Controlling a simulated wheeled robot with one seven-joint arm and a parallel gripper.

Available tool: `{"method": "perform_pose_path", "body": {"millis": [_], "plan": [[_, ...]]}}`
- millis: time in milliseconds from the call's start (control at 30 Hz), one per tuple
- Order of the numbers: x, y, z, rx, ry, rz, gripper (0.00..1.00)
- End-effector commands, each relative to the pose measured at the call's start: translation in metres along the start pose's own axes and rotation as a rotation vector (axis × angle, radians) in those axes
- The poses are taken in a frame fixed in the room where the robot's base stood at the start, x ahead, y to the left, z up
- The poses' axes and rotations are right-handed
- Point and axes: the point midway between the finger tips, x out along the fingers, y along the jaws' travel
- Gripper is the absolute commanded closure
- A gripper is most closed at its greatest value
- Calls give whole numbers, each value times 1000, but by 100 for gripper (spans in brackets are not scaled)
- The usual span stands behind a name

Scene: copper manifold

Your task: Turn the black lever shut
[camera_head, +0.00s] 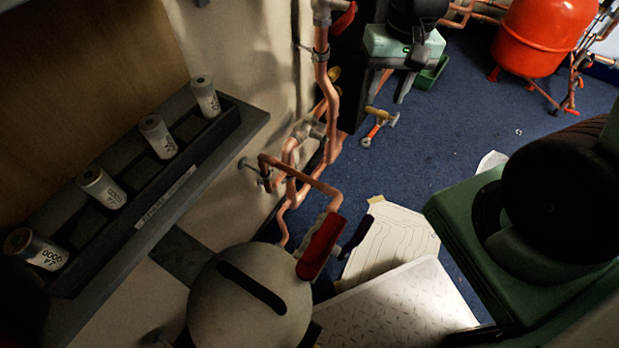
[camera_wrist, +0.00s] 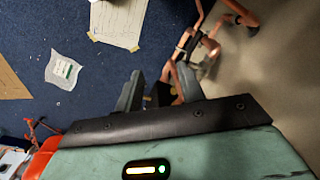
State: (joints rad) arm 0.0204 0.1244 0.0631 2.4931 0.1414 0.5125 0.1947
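A dark, near-black lever (camera_head: 357,235) shows in the head view beside a red lever (camera_head: 322,247), low on the copper pipework. Its mount is hidden behind the red lever. My gripper (camera_head: 390,92) is at the top of the head view, well above and apart from these levers in the picture. In the wrist view my gripper (camera_wrist: 160,80) has its two grey fingers apart, with no held object visible. A small dark shape (camera_wrist: 158,95) shows between and beyond the fingers; I cannot tell what it is or whether it is touched.
Copper pipes (camera_head: 328,90) run down the wall beside my gripper; they also show in the wrist view (camera_wrist: 206,44). A rack (camera_head: 185,160) with several cylinders is at left. A red tank (camera_head: 545,35) stands at back right. A tool (camera_head: 378,124) and paper (camera_head: 392,240) lie on blue carpet.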

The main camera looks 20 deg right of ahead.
Motion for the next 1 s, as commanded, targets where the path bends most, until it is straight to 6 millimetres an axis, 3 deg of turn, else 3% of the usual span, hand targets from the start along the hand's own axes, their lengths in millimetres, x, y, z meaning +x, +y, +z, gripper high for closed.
{"method": "perform_pose_path", "body": {"millis": [33,100,300,600,800,1000], "plan": [[42,17,-7,146,-50,-1,61],[71,35,-11,393,-145,-6,61],[118,52,-12,1049,-471,-7,61],[172,47,-28,1952,-1143,73,61],[200,52,-53,2326,-1638,177,61],[212,58,-67,2446,-1918,248,61]]}}
